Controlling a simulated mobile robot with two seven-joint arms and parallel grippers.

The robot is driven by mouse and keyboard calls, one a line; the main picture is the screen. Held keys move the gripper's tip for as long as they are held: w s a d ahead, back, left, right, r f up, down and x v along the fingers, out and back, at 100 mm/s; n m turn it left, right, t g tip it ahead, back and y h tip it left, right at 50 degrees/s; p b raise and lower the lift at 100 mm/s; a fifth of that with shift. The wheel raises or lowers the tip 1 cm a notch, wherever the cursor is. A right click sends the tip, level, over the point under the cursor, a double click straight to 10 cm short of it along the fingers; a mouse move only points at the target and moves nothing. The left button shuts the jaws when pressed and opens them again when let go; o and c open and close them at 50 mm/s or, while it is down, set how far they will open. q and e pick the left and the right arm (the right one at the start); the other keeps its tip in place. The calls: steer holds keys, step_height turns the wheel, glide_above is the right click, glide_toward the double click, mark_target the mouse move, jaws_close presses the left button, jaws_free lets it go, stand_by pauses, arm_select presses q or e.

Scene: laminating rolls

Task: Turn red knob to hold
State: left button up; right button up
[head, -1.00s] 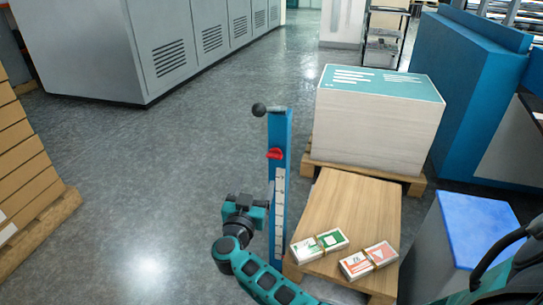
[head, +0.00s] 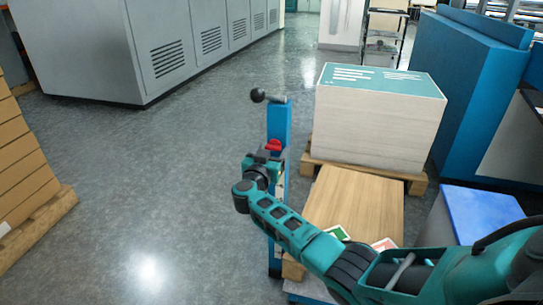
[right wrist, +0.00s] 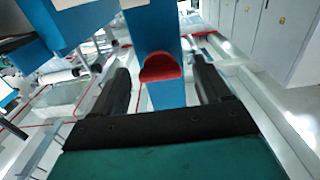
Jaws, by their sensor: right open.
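The red knob (head: 273,145) sits on the upper part of a blue upright post (head: 279,122). In the right wrist view the knob (right wrist: 161,67) lies between and ahead of the two dark fingers of my right gripper (right wrist: 163,80), which is open. In the head view my right gripper (head: 264,158) is just below and in front of the knob, and the arm hides much of the post's lower part. I cannot tell whether a finger touches the knob. My left gripper is not in view.
A black ball-ended lever (head: 258,96) sticks out left at the post's top. A wooden board (head: 355,205) with partly hidden card bundles lies right of the post. A large paper stack (head: 375,130) on a pallet stands behind. Open floor (head: 170,190) lies left.

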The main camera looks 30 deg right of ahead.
steer(key=shift+w+d, duration=0.1)
steer(key=shift+c, duration=0.3)
steer(key=c, duration=1)
